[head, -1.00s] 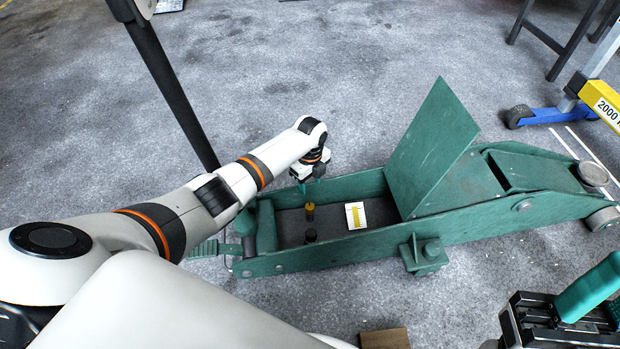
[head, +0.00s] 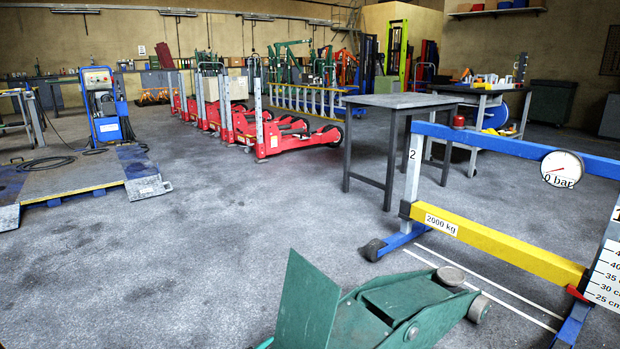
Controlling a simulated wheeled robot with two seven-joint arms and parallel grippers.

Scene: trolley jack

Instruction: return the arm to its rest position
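The green trolley jack (head: 392,308) stands on the floor at the bottom of the head view, with its flat cover plate (head: 307,303) raised. Neither of my arms nor grippers shows now.
A blue and yellow press frame (head: 497,243) with a gauge (head: 562,169) stands at the right. A dark table (head: 402,101) is behind it. Red jacks (head: 285,134) line the middle back. A low platform (head: 83,174) is at the left. The centre floor is clear.

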